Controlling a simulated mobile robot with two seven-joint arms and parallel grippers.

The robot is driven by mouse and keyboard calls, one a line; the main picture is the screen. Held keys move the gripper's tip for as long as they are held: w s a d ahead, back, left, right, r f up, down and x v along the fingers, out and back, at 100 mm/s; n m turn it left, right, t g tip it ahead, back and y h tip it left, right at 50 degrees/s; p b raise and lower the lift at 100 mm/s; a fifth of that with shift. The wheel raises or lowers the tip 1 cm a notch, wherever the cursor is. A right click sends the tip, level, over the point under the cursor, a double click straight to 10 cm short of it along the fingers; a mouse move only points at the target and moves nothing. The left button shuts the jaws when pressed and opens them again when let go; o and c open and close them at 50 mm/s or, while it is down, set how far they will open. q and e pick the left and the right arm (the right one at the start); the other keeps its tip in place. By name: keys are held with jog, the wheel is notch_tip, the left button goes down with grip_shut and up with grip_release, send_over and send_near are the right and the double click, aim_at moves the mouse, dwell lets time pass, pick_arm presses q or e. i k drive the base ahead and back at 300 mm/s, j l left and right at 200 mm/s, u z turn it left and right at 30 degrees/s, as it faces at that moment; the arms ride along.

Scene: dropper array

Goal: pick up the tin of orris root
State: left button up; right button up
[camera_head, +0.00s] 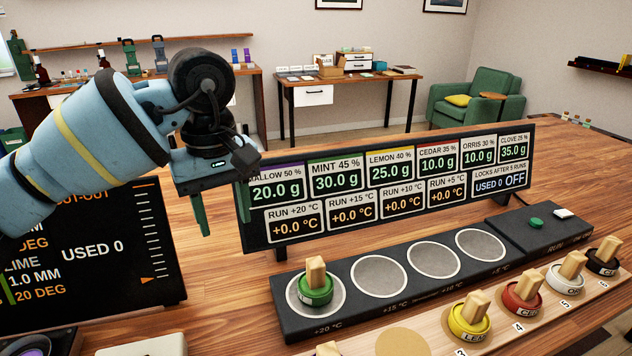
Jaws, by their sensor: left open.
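A row of tins with wooden handles stands on the wooden rack at the lower right. The white tin (561,281), at number 5, fits orris by its place in the row; its label is too small to read surely. It stands upright between the red tin (521,304) and the black tin (602,264). My left gripper (220,207) is open and empty, high at the left in front of the display board, well away from the white tin. My right gripper is not in view.
A green tin (316,292) sits on the first round pad of the black unit (364,313); the other pads are empty. A yellow tin (468,318) stands nearer. The display board (390,187) rises behind. A dark screen (120,250) stands left.

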aim_at(566, 278)
jog(key=z, duration=1.25)
